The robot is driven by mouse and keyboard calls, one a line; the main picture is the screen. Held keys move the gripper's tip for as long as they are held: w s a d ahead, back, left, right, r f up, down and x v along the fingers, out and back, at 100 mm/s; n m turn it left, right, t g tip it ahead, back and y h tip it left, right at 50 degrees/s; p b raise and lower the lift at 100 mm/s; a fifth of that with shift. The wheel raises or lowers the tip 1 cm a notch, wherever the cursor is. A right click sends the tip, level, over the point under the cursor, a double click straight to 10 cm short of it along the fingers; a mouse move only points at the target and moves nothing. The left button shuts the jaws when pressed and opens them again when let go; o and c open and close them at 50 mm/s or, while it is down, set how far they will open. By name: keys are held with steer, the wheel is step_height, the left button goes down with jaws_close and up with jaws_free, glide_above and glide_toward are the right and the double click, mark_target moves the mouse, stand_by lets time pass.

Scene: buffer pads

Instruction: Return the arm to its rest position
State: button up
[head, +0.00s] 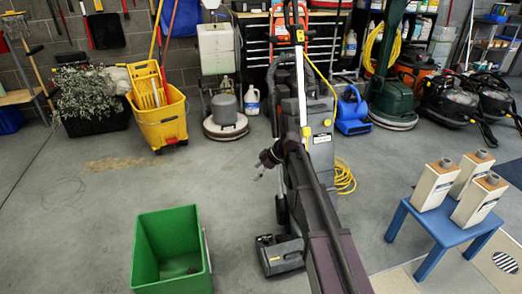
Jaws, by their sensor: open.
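My arm reaches up from the bottom middle of the head view, and its dark wrist bends to the left at the top. My gripper (259,177) is small and partly dark against the grey floor. It is open, and nothing shows between its fingers. It is in the air, above and right of the green bin (150,235) in the picture. A dark patch shows at the bottom of the bin; I cannot tell what it is.
An upright floor machine (320,130) stands behind my arm, partly hidden by it. A blue table (432,222) at the right bears three beige containers (433,186). A yellow mop bucket (162,122) and several cleaning machines line the back. Floor between bin and bucket is clear.

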steer(key=s+d+f+m+h, duration=0.2)
steer(key=s+d+m+h, duration=0.2)
steer(key=s+d+m, duration=0.65)
steer(key=s+d+f+m+h, duration=0.2)
steer(key=s+d+m+h, duration=0.35)
steer(key=s+d, duration=0.8)
step_height(320, 180, up, 33)
steer(key=s+a+m+y+p, duration=0.1)
steer(key=a+p, duration=0.1)
steer(key=p, duration=3.1)
steer(key=shift+s+m, duration=0.3)
steer(key=shift+f+y, duration=0.1)
steer(key=shift+y, duration=0.15)
steer(key=shift+c, duration=0.2)
